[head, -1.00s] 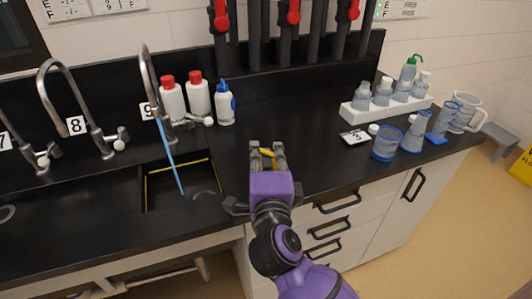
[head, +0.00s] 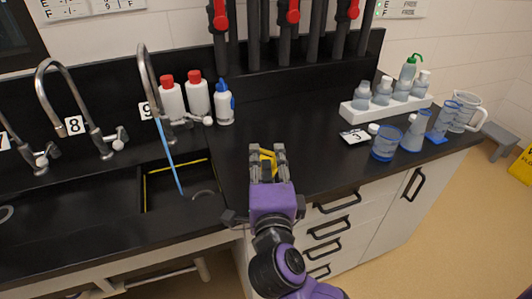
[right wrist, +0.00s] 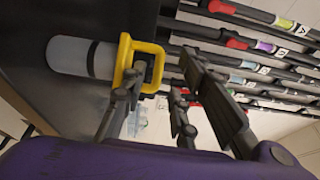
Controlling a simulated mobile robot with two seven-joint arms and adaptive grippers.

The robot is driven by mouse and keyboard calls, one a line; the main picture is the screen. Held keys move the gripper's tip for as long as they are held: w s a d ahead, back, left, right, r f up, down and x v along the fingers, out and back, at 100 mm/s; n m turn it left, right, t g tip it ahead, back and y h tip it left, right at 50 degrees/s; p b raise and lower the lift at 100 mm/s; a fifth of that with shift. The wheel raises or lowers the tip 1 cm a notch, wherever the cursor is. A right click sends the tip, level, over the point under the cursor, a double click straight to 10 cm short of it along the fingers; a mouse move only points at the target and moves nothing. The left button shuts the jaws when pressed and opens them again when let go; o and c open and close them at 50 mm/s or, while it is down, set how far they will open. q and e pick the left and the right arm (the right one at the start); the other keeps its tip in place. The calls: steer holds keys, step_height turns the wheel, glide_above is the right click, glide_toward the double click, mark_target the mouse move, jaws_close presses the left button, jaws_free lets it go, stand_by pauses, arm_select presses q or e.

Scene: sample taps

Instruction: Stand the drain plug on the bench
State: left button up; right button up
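The drain plug shows in the right wrist view as a pale cylinder (right wrist: 85,57) with a dark band and a yellow loop handle (right wrist: 125,62). In the head view only its yellow handle (head: 268,160) shows, between the fingers; my gripper hides the body. The plug is over the black bench (head: 310,150), right of the sink, handle end towards my gripper. I cannot tell if its base touches the bench. My right gripper (head: 268,152) has its fingers apart around the handle; the right wrist view (right wrist: 160,75) shows a gap beside one finger. My left gripper is out of view.
The sink (head: 165,190) with a blue tube (head: 170,160) is to the left. Bottles (head: 198,98) stand behind. A card (head: 354,137), a blue beaker (head: 386,143) and a white bottle rack (head: 390,108) are to the right. Bare bench lies between.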

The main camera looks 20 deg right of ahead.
steer(key=v, duration=0.8)
steer(key=shift+s+b, duration=0.35)
steer(key=shift+b, duration=0.1)
steer(key=shift+a, duration=0.1)
